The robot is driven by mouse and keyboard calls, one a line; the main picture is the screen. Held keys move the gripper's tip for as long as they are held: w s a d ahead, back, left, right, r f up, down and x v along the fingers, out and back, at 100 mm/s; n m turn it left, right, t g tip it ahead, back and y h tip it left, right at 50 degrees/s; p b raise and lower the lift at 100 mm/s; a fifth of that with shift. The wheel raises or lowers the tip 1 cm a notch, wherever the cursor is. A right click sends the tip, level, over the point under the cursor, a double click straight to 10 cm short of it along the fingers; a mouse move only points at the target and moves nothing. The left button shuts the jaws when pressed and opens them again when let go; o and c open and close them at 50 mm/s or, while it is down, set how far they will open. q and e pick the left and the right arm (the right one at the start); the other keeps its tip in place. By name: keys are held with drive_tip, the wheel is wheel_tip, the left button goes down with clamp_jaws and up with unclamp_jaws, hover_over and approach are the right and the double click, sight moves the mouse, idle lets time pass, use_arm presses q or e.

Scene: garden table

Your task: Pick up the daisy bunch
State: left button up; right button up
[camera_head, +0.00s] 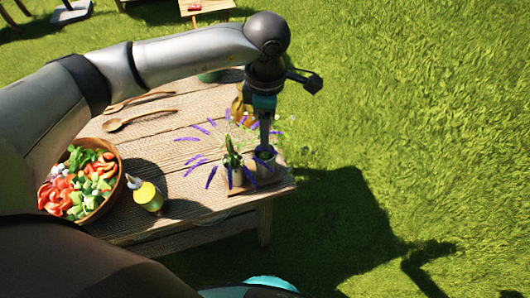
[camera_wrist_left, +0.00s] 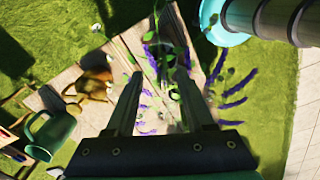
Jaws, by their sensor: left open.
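Thin green sprigs with pale specks (camera_head: 291,124), possibly the daisy bunch, show around my left gripper (camera_head: 265,146) at the table's near right corner. Blossoms are too small to tell surely. My left gripper points down over a small pot (camera_head: 265,166), its fingers apart. In the left wrist view, green stems and purple lavender show between and beyond the open fingers (camera_wrist_left: 158,77). I cannot tell whether the fingers touch any stem. Purple lavender sprigs (camera_head: 211,178) fan out around the pots. My right gripper is not in view.
A second pot (camera_head: 236,178) with a leafy plant stands close on the left. A salad bowl (camera_head: 103,195), a yellow bottle (camera_head: 147,195) and a wooden spoon (camera_head: 140,120) are on the table (camera_head: 190,150). Grass lies right.

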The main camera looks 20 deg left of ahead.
sight(265, 152)
use_arm(q)
drive_tip(key=f, duration=0.5)
drive_tip(key=shift+s, duration=0.2)
drive_tip(key=shift+c, duration=0.3)
clamp_jaws()
idle(0.9)
